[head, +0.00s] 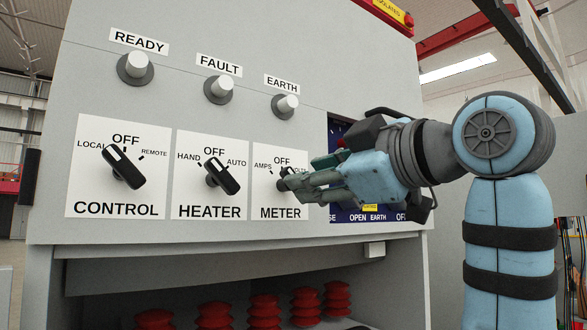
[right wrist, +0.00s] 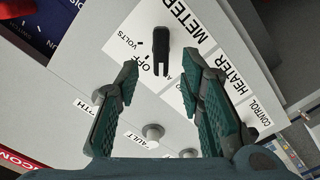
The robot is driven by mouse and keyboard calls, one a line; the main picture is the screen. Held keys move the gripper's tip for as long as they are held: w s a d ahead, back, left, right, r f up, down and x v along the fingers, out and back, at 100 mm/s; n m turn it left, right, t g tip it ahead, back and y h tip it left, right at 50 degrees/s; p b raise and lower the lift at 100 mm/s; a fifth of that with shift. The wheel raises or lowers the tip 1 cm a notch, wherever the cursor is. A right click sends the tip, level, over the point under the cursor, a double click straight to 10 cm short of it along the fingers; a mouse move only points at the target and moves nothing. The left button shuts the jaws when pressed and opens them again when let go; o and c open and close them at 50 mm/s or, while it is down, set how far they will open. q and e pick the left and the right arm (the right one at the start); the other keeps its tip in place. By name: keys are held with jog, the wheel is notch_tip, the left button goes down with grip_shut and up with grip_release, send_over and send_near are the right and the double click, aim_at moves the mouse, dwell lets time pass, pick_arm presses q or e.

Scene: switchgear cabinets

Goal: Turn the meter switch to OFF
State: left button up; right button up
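The meter switch is a black knob (right wrist: 161,50) on the white METER plate (head: 281,213). In the head view my right gripper's fingers mostly cover it. OFF is printed at the plate's top, AMPS at its left and VOLTS at its right, partly covered. In the right wrist view one end of the knob lies near OFF and AMPS; I cannot tell exactly which mark it points at. My right gripper (right wrist: 162,72) is open, its fingers apart with the knob beyond and between the tips. I see no clear contact. My left gripper is not in view.
The CONTROL switch (head: 125,168) and HEATER switch (head: 222,177) sit left of METER. READY (head: 136,68), FAULT (head: 219,89) and EARTH (head: 285,106) lamps are above. A dark blue panel (head: 345,214) lies behind my right gripper. Several red insulators (head: 264,307) are below.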

aim_at(293, 172)
jog(key=p+x, duration=0.1)
jog(key=x, duration=0.4)
jog(key=shift+a+r+p, duration=0.25)
jog(key=shift+a+p, duration=0.1)
jog(key=shift+a, duration=0.1)
jog(key=shift+w+d+f, duration=0.1)
jog(key=shift+w+f, duration=0.05)
jog(key=shift+w, duration=0.05)
jog(key=shift+c, duration=0.6)
grip_shut()
jog(key=m, duration=0.4)
jog(key=shift+d+r, duration=0.15)
jog(key=shift+r, duration=0.1)
jog(key=m, duration=0.4)
jog(key=shift+w+d+r+m, duration=0.1)
jog(key=shift+w+d+m, duration=0.05)
jog(key=shift+m, duration=0.15)
